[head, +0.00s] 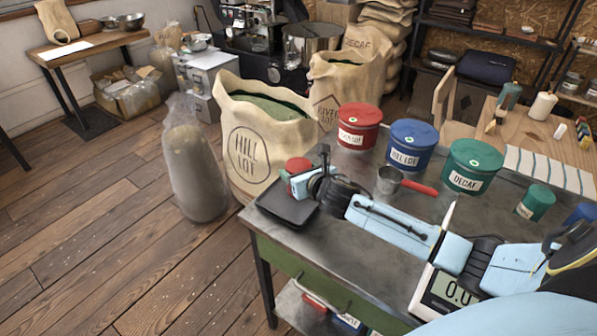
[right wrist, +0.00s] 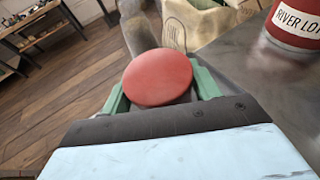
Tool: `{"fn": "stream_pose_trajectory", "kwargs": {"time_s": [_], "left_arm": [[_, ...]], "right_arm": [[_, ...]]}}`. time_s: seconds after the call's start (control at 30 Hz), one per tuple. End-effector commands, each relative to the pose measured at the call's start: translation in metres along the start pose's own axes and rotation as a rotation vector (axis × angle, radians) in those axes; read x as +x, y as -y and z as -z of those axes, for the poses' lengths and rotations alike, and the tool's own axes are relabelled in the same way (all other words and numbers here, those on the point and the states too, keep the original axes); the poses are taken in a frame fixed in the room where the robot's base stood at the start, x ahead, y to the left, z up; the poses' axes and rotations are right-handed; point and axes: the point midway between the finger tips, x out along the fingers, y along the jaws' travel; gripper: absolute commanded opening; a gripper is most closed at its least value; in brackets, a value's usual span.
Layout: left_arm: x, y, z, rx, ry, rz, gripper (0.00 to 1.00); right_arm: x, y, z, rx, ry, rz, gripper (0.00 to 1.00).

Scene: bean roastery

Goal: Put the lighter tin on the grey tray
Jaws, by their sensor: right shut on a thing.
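A small red tin (head: 297,165) is held in my right gripper (head: 300,182) at the table's left end. In the right wrist view, its round red lid (right wrist: 157,77) sits between the green fingers (right wrist: 158,90), which are shut on it. The dark grey tray (head: 284,210) lies at the table's left corner, just below and in front of the tin in the head view. I cannot tell whether the tin touches the tray. A small green tin (head: 536,203) stands at the right of the table, and a small blue tin (head: 582,213) is partly cut off. My left gripper is not in view.
Large red (head: 359,128), blue (head: 411,148) and green (head: 472,168) canisters stand along the back of the table. A metal scoop (head: 392,180) with a red handle lies before them. A scale (head: 444,294) reads 0.0. A HILL LOT sack (head: 255,150) stands behind the tray.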

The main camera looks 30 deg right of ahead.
Motion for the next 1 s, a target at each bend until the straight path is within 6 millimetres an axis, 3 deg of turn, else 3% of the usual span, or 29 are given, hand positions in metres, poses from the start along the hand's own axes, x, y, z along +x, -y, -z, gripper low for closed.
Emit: {"fn": "stream_pose_trajectory", "kwargs": {"time_s": [0.17,0.2,0.33,0.73,1.0], "left_arm": [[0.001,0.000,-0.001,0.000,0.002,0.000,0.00],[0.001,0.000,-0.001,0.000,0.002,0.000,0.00],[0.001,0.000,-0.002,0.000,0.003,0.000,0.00],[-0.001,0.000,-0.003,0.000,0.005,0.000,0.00],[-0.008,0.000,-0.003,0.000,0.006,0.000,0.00]], "right_arm": [[0.001,0.000,0.002,-0.001,0.000,0.000,0.37],[0.001,0.000,0.002,-0.001,-0.001,0.000,0.65],[0.001,0.000,0.002,0.000,-0.001,0.000,0.82],[-0.004,0.000,0.000,-0.001,-0.002,0.000,0.83],[-0.049,0.000,0.000,-0.004,-0.004,-0.002,0.83]]}}
